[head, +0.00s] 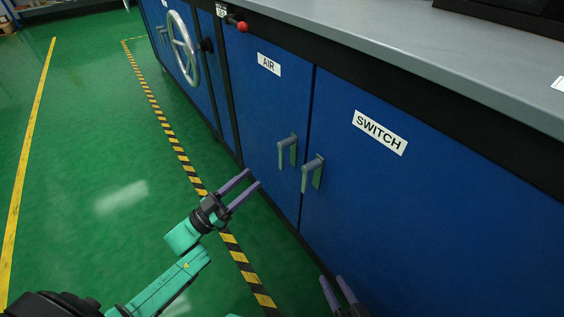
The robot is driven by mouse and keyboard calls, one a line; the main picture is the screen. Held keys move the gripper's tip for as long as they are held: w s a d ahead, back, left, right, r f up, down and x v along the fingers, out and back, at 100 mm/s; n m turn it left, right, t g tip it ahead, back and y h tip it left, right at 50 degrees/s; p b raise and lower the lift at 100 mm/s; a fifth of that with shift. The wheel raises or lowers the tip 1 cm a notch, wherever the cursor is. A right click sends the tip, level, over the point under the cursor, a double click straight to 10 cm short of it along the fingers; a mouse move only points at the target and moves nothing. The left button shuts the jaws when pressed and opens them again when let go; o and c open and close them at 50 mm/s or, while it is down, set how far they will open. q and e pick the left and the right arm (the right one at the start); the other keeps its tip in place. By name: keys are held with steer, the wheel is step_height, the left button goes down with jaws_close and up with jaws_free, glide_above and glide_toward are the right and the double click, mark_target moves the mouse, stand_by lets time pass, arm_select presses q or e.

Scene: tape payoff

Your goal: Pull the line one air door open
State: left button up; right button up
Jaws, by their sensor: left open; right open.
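The blue air door (265,105) carries a white AIR label (269,64) and appears closed, flush with the door beside it. Its grey handle (288,151) is near its right edge. My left gripper (248,187) is open and empty, to the left of and a little lower than the handle in the picture, apart from it. My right gripper (333,284) is open at the bottom edge, below the switch door's handle; only its fingers and part of its body show.
The blue switch door (430,210) with a SWITCH label (380,132) and its own handle (313,173) adjoins on the right. A handwheel (183,48) and a red knob (242,26) sit further left. A grey countertop (420,45) overhangs the doors. Green floor (90,130) is clear at left.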

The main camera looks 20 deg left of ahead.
mark_target(280, 155)
arm_select(q)
steer(key=b+x, duration=0.2)
steer(key=x, duration=0.9)
steer(key=shift+w+d, duration=0.15)
steer(key=shift+w, duration=0.1)
steer(key=shift+w+d, duration=0.1)
steer(key=shift+w, duration=0.05)
jaws_close()
stand_by(0.5)
